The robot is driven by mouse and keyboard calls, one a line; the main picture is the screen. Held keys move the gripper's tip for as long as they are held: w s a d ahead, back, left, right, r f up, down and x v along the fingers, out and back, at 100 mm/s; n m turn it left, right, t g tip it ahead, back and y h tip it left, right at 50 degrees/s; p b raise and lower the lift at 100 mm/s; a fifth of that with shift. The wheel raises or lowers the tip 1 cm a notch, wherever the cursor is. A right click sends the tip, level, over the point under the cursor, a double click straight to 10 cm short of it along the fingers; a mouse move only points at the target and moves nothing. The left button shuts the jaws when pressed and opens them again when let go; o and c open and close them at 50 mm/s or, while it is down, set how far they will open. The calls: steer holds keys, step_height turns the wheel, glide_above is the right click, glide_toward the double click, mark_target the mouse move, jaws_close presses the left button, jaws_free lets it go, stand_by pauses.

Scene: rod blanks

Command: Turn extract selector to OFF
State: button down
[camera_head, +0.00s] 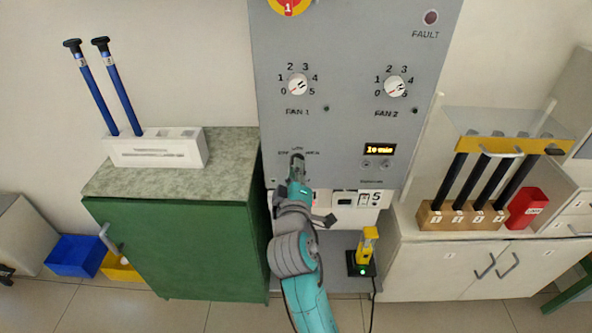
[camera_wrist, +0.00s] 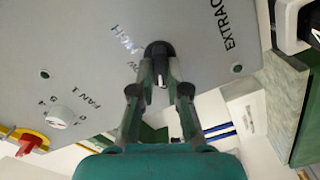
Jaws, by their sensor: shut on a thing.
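The extract selector (camera_wrist: 158,49) is a black round knob on the grey panel (camera_wrist: 90,25), with a white mark on its near end in the wrist view. My gripper (camera_wrist: 162,84) has one finger on each side of it and is shut on it. Beside the knob is white lettering, partly covered by the fingers; "EXTRAC" is readable to the right. I cannot tell for sure which label the knob points to. In the head view my gripper (camera_head: 297,165) reaches the panel's lower left part and hides most of the selector.
FAN 1 knob (camera_head: 298,85) and FAN 2 knob (camera_head: 396,87) sit above on the panel. A lit display (camera_head: 380,150) is to the right. A green cabinet (camera_head: 180,245) stands left, with a white holder (camera_head: 155,150) of blue rods. A yellow device (camera_head: 368,245) stands low right.

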stand_by(0.4)
steer(key=c, duration=1.2)
jaws_free()
steer(key=shift+o, duration=0.2)
steer(key=s, duration=1.2)
